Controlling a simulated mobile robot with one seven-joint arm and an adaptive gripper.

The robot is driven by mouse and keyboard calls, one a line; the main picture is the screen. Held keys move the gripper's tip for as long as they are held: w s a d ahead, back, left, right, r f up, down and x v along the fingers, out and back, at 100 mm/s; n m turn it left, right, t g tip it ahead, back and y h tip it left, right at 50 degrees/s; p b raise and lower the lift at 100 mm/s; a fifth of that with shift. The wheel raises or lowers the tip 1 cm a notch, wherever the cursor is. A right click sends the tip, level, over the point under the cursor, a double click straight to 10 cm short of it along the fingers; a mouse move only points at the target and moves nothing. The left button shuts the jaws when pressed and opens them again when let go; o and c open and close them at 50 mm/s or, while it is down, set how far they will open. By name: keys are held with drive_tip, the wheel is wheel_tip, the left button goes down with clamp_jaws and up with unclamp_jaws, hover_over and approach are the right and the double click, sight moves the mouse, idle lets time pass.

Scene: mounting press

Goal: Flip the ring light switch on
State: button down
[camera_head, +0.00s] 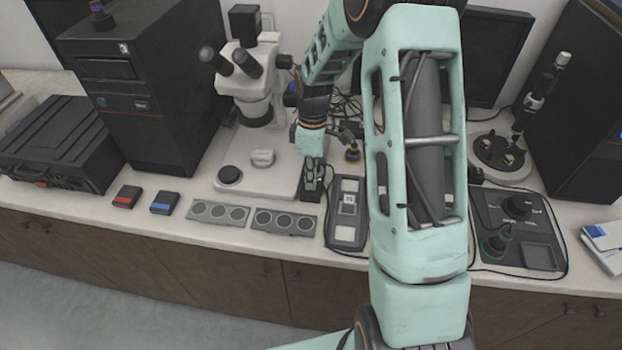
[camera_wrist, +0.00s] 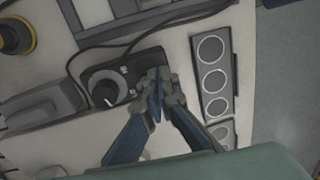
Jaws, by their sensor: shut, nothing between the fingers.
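The small black control box (camera_wrist: 108,86) with a round dial and pale markings lies on the bench in the wrist view. A cable runs from its far side. My gripper (camera_wrist: 158,84) is shut and empty, its fingertips over the right end of the box. I cannot tell whether they touch it. The switch is not clearly visible; the fingers cover that end. In the head view the box (camera_head: 311,196) sits right of the microscope base, with my gripper (camera_head: 314,174) pointing down at it. The stereo microscope (camera_head: 254,88) stands behind to the left.
A grey strip with round wells (camera_wrist: 213,78) lies close beside the box. A dark panel with pale squares (camera_head: 347,235) lies just right of it in the head view. Loose cables run behind.

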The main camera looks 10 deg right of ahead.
drive_tip(key=shift+s+f+b, duration=0.15)
drive_tip(key=shift+f+b, duration=0.25)
drive_tip(key=shift+f, duration=0.1)
drive_tip(key=shift+r, duration=0.2)
drive_tip(key=shift+w+d+r+p, duration=0.1)
drive_tip(key=shift+w+d+p, duration=0.1)
drive_tip(key=shift+w, duration=0.2)
drive_tip(key=shift+w+d+r+p, duration=0.1)
drive_tip(key=shift+w+p, duration=0.05)
drive_tip(key=shift+w, duration=0.2)
